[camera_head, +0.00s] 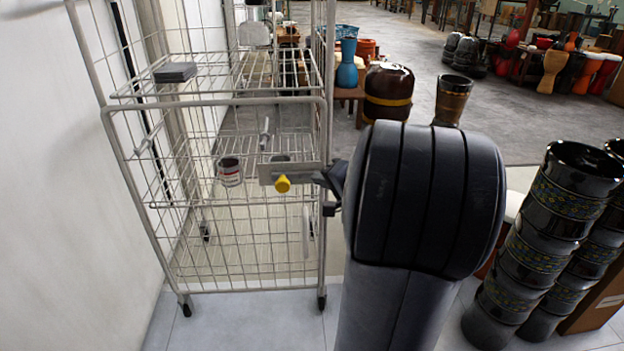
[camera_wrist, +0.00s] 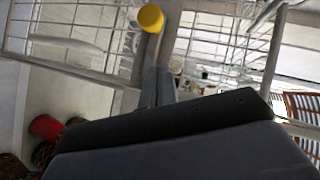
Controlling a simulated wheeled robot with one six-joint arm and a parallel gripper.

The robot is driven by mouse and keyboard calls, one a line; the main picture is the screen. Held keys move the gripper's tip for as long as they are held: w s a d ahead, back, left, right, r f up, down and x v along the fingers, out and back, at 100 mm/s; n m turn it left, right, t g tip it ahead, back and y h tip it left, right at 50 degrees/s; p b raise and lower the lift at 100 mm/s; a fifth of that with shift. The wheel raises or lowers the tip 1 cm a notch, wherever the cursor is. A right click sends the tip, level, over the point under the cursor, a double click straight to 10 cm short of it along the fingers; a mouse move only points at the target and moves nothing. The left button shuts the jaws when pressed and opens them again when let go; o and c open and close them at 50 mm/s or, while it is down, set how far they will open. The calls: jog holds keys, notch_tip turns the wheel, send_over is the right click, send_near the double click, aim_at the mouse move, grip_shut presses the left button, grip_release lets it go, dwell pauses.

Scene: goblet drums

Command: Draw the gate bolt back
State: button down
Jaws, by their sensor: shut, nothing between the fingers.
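The gate bolt is a metal plate (camera_head: 300,172) with a yellow knob (camera_head: 282,184), set on the right front of a wire roll cage (camera_head: 240,245). The yellow knob also shows at the top of the wrist view (camera_wrist: 151,18). My gripper (camera_head: 322,179) is at the plate's right end, to the right of the knob. In the wrist view my gripper's fingers (camera_wrist: 158,82) are together, with nothing between them, and point toward the knob. A small gap shows between the fingertips and the knob. Whether the fingers touch the plate I cannot tell. My arm hides what lies behind it.
A grey block (camera_head: 175,72) lies on the cage's upper shelf and a labelled tin (camera_head: 230,172) stands inside it. A white wall (camera_head: 50,180) runs along the left. Stacked black drums (camera_head: 540,240) stand close at the right. Floor behind the cage (camera_head: 420,55) has open room.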

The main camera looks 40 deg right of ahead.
jog(key=p+v, duration=0.1)
jog(key=v, duration=0.5)
jog(key=shift+s, duration=0.2)
jog(key=shift+d, duration=0.1)
